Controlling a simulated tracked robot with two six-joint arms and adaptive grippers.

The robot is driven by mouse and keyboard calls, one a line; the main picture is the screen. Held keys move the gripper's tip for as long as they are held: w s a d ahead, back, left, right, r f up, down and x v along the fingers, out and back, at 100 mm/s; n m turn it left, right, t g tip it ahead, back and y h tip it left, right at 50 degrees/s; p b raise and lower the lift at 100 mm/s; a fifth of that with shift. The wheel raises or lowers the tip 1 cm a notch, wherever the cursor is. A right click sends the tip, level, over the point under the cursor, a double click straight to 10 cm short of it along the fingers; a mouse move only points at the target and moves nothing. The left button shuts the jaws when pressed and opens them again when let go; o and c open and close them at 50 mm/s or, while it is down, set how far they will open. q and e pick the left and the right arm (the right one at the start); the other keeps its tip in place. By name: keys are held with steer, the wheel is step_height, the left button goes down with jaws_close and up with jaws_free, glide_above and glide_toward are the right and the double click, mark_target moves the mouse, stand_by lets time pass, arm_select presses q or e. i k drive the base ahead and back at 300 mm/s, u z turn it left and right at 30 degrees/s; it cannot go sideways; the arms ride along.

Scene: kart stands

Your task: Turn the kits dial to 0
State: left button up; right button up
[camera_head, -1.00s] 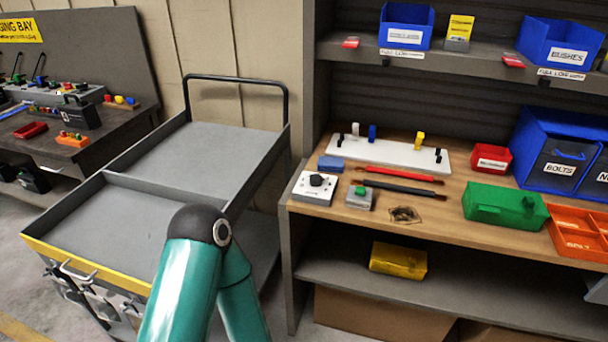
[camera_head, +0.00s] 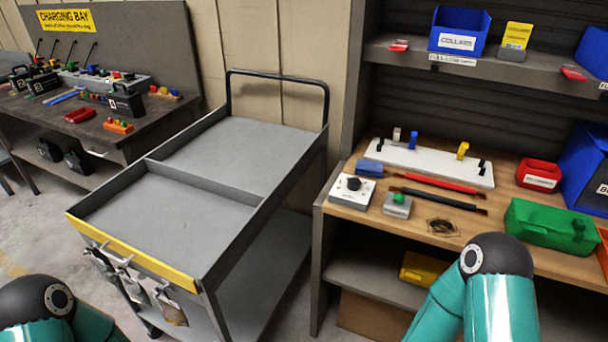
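A small white box with a black round dial (camera_head: 353,184) sits at the front left of the wooden bench top (camera_head: 340,212). It is probably the kits dial; its markings are too small to read. A grey block with a green button (camera_head: 398,204) stands just right of it. Of my arms, only teal links with dark joints show, one at the bottom left and one at the bottom right in front of the bench. Neither gripper is in view.
A grey cart (camera_head: 160,215) with a yellow front edge stands left of the bench. A white board with pegs (camera_head: 430,162), red and black rods (camera_head: 437,183), a green case (camera_head: 545,226) and a red bin (camera_head: 539,175) crowd the bench. A charging bay table (camera_head: 150,130) is at far left.

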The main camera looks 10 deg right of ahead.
mark_target(353, 184)
steer(key=u, duration=0.05)
steer(key=i, duration=0.25)
steer(key=u, duration=2.25)
steer(key=k, duration=2.2)
steer(key=z, duration=1.1)
steer(key=i, duration=0.95)
